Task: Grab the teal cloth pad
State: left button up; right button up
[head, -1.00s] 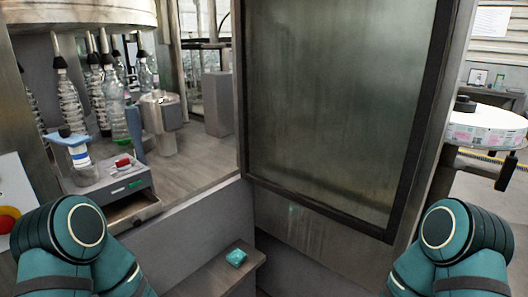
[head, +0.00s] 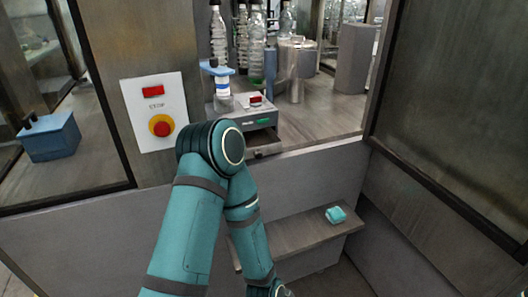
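The teal cloth pad (head: 336,215) lies on a narrow wooden-looking shelf (head: 290,238) low on the machine's front, near the shelf's right end. It looks small and folded. My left arm is in the middle of the head view, bent at the elbow, with its forearm reaching down to the bottom edge. The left gripper is below the picture and does not show. Nothing touches the pad.
Above the shelf is a deck with bottles (head: 218,35) and a small grey device (head: 246,115). A panel with a STOP button (head: 162,126) is at left. A dark-framed glass door (head: 460,110) is at right. A blue box (head: 48,138) sits at far left.

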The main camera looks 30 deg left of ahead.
aim_at(336, 216)
jog(key=i+j+z, duration=0.9)
jog(key=j+z, duration=0.2)
jog(key=j, duration=0.2)
